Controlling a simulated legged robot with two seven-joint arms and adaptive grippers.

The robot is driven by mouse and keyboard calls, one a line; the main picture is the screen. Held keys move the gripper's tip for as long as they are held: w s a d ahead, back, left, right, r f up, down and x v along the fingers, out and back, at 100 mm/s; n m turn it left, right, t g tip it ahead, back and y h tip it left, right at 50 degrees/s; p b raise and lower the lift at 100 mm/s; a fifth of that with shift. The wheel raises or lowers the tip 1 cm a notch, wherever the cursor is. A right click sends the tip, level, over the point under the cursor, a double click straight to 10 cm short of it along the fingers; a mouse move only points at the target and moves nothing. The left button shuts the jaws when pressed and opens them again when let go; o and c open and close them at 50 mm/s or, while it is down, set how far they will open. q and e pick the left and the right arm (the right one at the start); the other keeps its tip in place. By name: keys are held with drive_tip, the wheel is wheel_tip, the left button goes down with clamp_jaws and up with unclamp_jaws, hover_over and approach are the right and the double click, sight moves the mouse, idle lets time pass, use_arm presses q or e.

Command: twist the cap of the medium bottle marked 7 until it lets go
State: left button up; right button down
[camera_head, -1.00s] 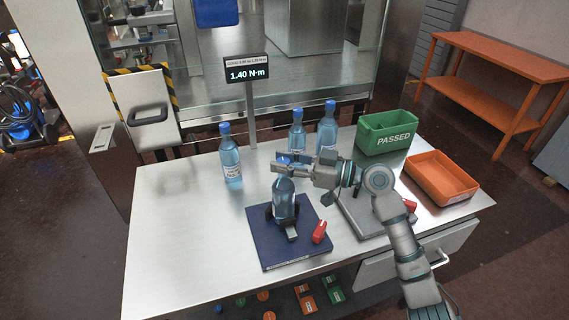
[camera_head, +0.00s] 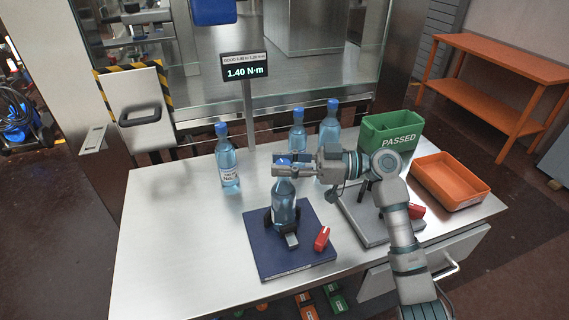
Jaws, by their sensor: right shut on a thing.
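A blue-tinted bottle (camera_head: 284,205) with a blue cap (camera_head: 284,159) stands upright in a dark clamp (camera_head: 290,238) on a navy base plate (camera_head: 268,258). My right gripper (camera_head: 284,168) reaches in from the right and is shut on the cap at the bottle's top. Its fingers hide part of the cap and neck. No number can be read on this bottle. Three more blue-capped bottles stand upright behind: one at the left (camera_head: 226,160), one in the middle (camera_head: 298,132) and one further right (camera_head: 329,130). My left gripper is not in view.
A display (camera_head: 244,72) on a post reads 1.40 N·m. A green bin (camera_head: 390,135) marked PASSED and an orange tray (camera_head: 448,182) stand at the right. The table's left part (camera_head: 165,235) is clear.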

drive_tip(key=c, duration=0.8)
unclamp_jaws()
drive_tip(key=shift+d, duration=0.15)
drive_tip(key=d, duration=1.1)
drive_tip(key=shift+s+d+f, duration=0.1)
drive_tip(key=shift+d, duration=0.3)
